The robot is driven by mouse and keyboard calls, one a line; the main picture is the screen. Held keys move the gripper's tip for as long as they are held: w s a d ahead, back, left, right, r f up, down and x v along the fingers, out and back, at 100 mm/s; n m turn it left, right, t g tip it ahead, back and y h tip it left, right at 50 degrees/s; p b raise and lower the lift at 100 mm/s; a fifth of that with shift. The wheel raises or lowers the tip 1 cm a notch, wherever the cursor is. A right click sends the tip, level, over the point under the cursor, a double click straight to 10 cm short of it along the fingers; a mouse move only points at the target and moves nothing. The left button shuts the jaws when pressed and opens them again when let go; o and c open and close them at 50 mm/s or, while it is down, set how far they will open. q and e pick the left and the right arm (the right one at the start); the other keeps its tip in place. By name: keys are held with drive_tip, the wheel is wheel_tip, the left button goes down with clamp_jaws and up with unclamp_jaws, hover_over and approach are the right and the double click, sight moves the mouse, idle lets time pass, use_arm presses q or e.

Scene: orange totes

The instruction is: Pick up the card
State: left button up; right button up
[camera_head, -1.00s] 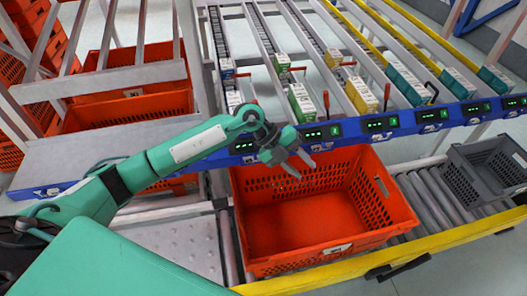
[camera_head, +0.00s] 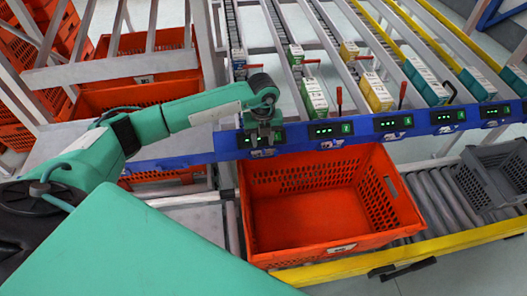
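I cannot make out a card for certain; small cartons stand in the sloping rack lanes, among them a green-and-white one (camera_head: 315,98) and a yellow-and-white one (camera_head: 376,93). My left gripper (camera_head: 264,140) is in front of the blue display rail, above the back left part of the orange tote. It points down, and I cannot tell whether its fingers are apart; nothing shows in them. My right gripper is not in view.
The open orange tote (camera_head: 332,246) looks empty and stands on the roller conveyor (camera_head: 434,201). A grey crate (camera_head: 494,178) is at the right. The blue rail (camera_head: 361,124) with green displays runs behind the tote. Orange totes (camera_head: 139,94) are stacked at the left.

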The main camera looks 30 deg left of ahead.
sight(264, 152)
use_arm(q)
drive_tip(key=shift+d+f, duration=0.1)
drive_tip(key=shift+f, duration=0.4)
drive_tip(key=f, duration=0.2)
drive_tip(key=f+p, duration=0.1)
drive_tip(key=f, duration=0.1)
drive_tip(key=shift+w+f, duration=0.2)
drive_tip(key=shift+f, duration=0.2)
clamp_jaws()
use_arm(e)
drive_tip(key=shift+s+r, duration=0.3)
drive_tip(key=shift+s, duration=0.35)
